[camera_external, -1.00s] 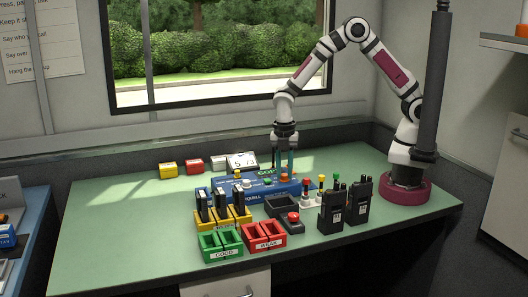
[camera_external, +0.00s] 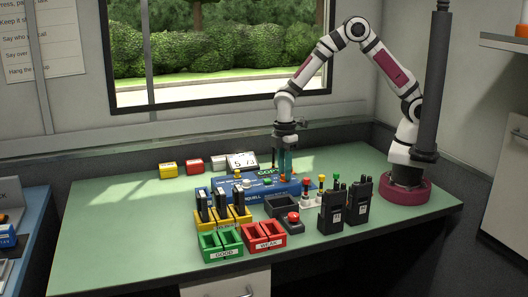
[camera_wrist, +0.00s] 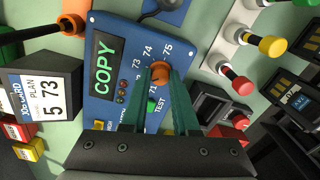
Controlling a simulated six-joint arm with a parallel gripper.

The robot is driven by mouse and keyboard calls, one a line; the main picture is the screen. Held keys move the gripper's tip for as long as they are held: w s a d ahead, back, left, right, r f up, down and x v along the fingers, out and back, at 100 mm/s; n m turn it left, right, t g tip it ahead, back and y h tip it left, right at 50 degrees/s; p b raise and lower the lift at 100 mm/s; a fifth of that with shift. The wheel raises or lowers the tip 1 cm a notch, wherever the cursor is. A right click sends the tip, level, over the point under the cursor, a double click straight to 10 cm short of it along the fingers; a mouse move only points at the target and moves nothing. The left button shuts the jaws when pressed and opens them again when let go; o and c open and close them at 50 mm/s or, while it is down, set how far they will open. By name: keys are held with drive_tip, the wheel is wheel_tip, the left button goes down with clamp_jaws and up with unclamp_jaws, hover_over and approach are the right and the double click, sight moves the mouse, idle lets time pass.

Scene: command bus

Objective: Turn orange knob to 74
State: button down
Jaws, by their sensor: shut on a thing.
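The orange knob (camera_wrist: 160,72) sits on the top face of the blue radio unit (camera_wrist: 127,30), beside printed numbers including 73, 74 and 75. My gripper (camera_wrist: 161,80) has its two green fingers shut on the knob from both sides in the wrist view. Which number the knob points to cannot be told. The unit's display (camera_wrist: 103,65) reads COPY in green. In the external view my gripper (camera_external: 285,172) points straight down over the right part of the blue unit (camera_external: 248,198), and its fingers largely hide the knob.
A card (camera_wrist: 42,97) reading PLAN 5 73 stands beside the unit. Nearby are colored plugs (camera_external: 321,181), a dark tray (camera_external: 270,208), a red button (camera_external: 293,217) and two black handsets (camera_external: 331,212). The table's left side is clear.

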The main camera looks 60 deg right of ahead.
drive_tip(key=m, duration=0.4)
drive_tip(key=shift+m, duration=0.3)
drive_tip(key=m, duration=0.3)
drive_tip(key=shift+m, duration=0.3)
drive_tip(key=m, duration=0.4)
drive_tip(key=shift+m, duration=2.3)
drive_tip(key=c, duration=0.7)
unclamp_jaws()
drive_tip(key=r, duration=1.6)
drive_tip(key=shift+s+d, duration=0.15)
drive_tip(key=shift+d, duration=0.05)
